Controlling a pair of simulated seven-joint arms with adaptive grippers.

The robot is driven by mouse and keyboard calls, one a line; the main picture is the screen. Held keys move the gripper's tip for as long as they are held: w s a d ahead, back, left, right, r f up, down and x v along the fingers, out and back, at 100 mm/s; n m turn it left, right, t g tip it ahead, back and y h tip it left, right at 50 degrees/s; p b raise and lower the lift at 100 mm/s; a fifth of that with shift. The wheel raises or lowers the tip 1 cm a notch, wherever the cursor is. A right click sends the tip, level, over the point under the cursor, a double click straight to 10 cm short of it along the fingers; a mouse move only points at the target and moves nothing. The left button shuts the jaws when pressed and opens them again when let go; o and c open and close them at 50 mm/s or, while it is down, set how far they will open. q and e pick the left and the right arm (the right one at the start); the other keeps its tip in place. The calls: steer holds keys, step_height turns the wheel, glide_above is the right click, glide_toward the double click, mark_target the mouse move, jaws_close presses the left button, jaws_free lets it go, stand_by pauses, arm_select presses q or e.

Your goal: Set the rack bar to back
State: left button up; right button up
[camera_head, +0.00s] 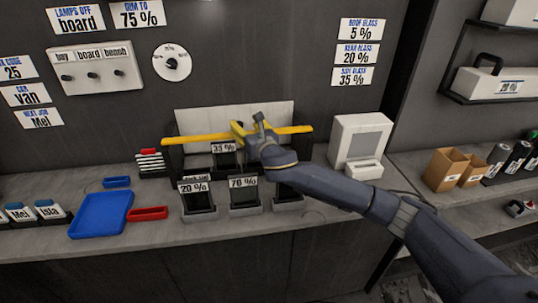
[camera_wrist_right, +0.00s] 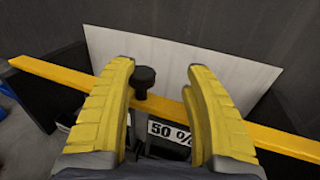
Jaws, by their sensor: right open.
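The rack bar (camera_head: 296,130) is a long yellow bar lying across the dark sample rack (camera_head: 173,160) on the counter. It also crosses the right wrist view (camera_wrist_right: 55,76), in front of a pale panel (camera_wrist_right: 190,55). A black knob (camera_wrist_right: 145,77) stands up from the bar. My right gripper (camera_head: 249,126) is over the middle of the bar. In the wrist view its yellow fingers (camera_wrist_right: 160,72) are open on either side of the knob, with the knob nearer the left finger. Whether a finger touches it I cannot tell. My left gripper is not in view.
Dark glass samples stand in the rack, labelled 20 % (camera_head: 195,200), 70 % (camera_head: 244,195) and 35 % (camera_head: 222,160); a 50 % label (camera_wrist_right: 168,131) shows below my fingers. A white box device (camera_head: 358,140) stands right of the rack. A blue tray (camera_head: 100,215) lies left.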

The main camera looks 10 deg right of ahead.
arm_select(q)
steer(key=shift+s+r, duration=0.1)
arm_select(e)
steer(key=r+v, duration=0.1)
steer(key=v, duration=2)
steer(key=shift+d, duration=0.2)
stand_by(0.8)
stand_by(0.5)
